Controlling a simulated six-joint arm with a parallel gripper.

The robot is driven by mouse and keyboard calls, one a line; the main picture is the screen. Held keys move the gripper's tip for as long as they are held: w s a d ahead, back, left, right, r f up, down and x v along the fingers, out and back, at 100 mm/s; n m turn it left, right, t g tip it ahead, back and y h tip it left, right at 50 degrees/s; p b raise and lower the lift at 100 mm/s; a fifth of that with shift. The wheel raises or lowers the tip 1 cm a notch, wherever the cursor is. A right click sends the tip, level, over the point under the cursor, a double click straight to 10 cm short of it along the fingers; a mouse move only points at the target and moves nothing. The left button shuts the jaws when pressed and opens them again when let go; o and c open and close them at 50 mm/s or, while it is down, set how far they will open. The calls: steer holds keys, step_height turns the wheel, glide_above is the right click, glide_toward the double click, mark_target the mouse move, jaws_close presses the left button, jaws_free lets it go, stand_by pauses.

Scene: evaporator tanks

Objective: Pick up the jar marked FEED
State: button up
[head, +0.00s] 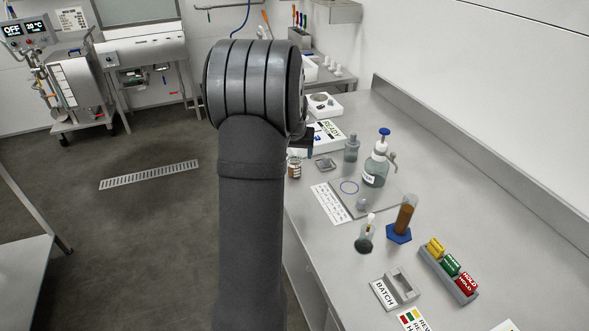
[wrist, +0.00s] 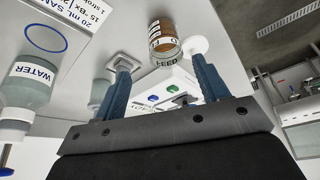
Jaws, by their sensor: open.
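The FEED jar (wrist: 163,41) is a small clear jar with brown contents and a white label in the wrist view. In the head view a small brown jar (head: 294,167) stands near the bench's left edge, partly hidden by my arm. My gripper (wrist: 161,62) is open, with two blue fingers spread apart. The jar appears beyond and between the fingertips, with nothing held. In the head view only a dark part of my gripper (head: 304,139) shows past my arm, above the jar.
A WATER bottle (head: 375,168), a grey bottle (head: 351,148), a small grey square piece (head: 325,164) and a white READY device (head: 330,133) stand nearby. A white disc (wrist: 195,45) lies beside the jar. A brown-filled cylinder (head: 405,216) stands nearer.

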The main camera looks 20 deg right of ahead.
steer(key=x, duration=0.4)
steer(key=shift+w+a+x, duration=0.15)
steer(key=shift+x, duration=1.2)
steer(key=shift+w+a+x, duration=0.15)
steer(key=shift+x, duration=1.15)
steer(key=shift+r, duration=0.1)
steer(key=shift+c, duration=0.4)
steer(key=c, duration=1.1)
